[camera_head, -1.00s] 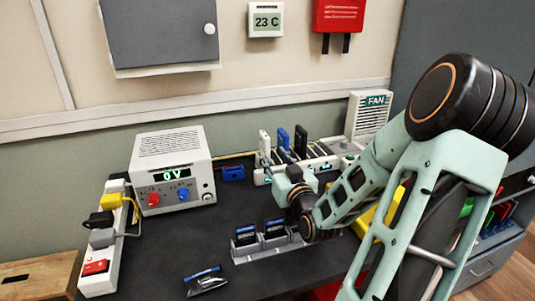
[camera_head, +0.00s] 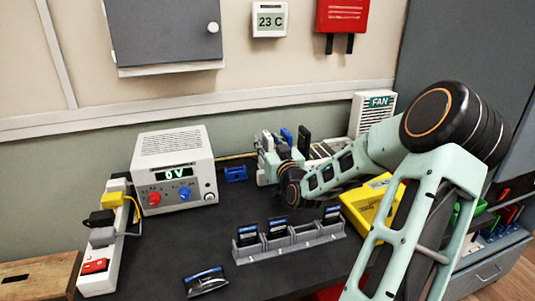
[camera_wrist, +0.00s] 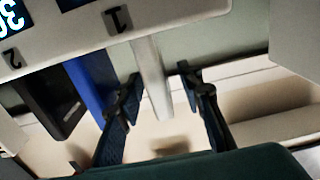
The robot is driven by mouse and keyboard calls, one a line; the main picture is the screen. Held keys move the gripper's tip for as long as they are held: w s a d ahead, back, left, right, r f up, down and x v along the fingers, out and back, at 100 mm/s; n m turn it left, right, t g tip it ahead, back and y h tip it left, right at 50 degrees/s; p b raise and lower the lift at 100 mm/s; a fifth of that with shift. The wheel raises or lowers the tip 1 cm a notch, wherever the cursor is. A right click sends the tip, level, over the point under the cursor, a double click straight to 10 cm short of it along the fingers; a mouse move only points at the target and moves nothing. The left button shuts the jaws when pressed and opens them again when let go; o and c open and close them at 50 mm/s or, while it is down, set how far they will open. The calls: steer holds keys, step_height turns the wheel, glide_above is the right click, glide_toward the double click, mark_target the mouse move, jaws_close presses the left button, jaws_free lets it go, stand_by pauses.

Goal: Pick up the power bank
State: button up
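Upright slabs, which look like power banks, stand in a white numbered dock at the back of the desk: a white slab (camera_head: 267,142), a blue slab (camera_head: 286,136) and a black slab (camera_head: 304,138). In the wrist view, the white slab (camera_wrist: 151,80) by the number 1 lies between the two fingers of my gripper (camera_wrist: 160,76). The fingers are apart, with a visible gap on each side. The blue slab (camera_wrist: 88,82) and black slab (camera_wrist: 50,100) are left of the fingers. In the head view my wrist hides part of the dock.
A grey tray (camera_head: 292,246) with several slots and dark packs stands in front. A power supply (camera_head: 173,170) reading 0 V and a power strip (camera_head: 100,240) are at left. A yellow case (camera_head: 365,208) sits beside my arm. A fan unit (camera_head: 372,112) stands behind.

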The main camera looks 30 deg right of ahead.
steer(key=shift+c, duration=0.6)
jaws_close()
steer(key=shift+r, duration=0.2)
